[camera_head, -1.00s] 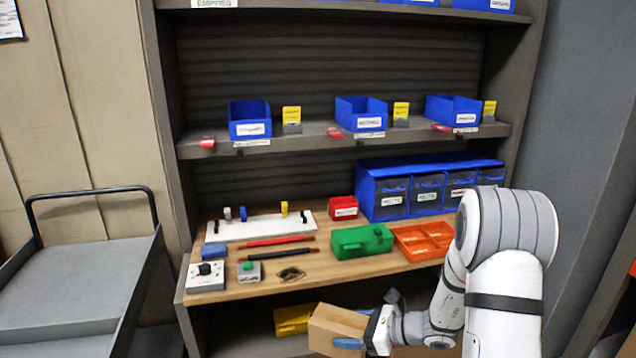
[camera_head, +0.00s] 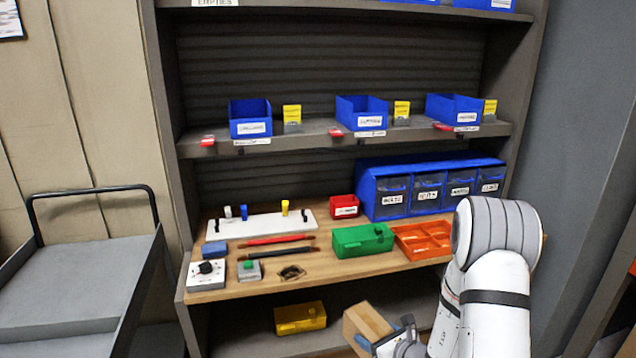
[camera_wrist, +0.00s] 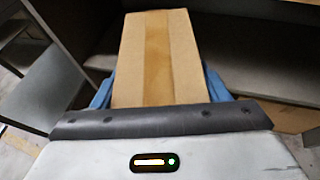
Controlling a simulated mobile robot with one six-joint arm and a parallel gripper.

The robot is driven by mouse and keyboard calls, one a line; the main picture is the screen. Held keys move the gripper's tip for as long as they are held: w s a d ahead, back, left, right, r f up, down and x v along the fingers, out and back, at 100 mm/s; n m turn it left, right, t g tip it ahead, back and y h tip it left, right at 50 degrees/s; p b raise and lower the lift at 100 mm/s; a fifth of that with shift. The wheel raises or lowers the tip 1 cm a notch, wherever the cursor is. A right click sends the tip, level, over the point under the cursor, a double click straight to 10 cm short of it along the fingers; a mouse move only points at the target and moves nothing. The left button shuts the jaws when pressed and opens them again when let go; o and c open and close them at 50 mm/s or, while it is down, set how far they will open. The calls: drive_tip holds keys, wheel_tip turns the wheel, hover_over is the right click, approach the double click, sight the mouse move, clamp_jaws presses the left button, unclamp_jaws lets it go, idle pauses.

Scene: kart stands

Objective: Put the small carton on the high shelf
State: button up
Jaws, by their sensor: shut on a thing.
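A small brown carton (camera_head: 366,326) is at the bottom of the head view, in front of the rack's lower opening. My gripper (camera_head: 386,341) is shut on it from the right, with blue fingers at its sides. In the wrist view the carton (camera_wrist: 158,60) sits between the two blue fingers (camera_wrist: 158,92), its taped face showing. The high shelf (camera_head: 340,8) runs along the top edge of the head view. It is cut off there, so most of its surface is hidden.
The middle shelf (camera_head: 300,142) holds blue bins and yellow cards. The wooden worktop (camera_head: 330,268) bears a green box (camera_head: 362,240), an orange tray (camera_head: 424,240) and blue drawers (camera_head: 412,192). A yellow box (camera_head: 300,318) lies below. A grey cart (camera_head: 75,285) stands left.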

drive_tip(key=r+m+h, duration=0.1)
drive_tip(key=r, duration=0.3)
drive_tip(key=w+r+h, duration=0.1)
drive_tip(key=r, duration=0.3)
drive_tip(key=w+r+m+t, duration=0.1)
drive_tip(key=r, duration=0.3)
drive_tip(key=shift+w+m+h, duration=0.15)
drive_tip(key=shift+m+h, duration=0.15)
drive_tip(key=shift+h, duration=0.1)
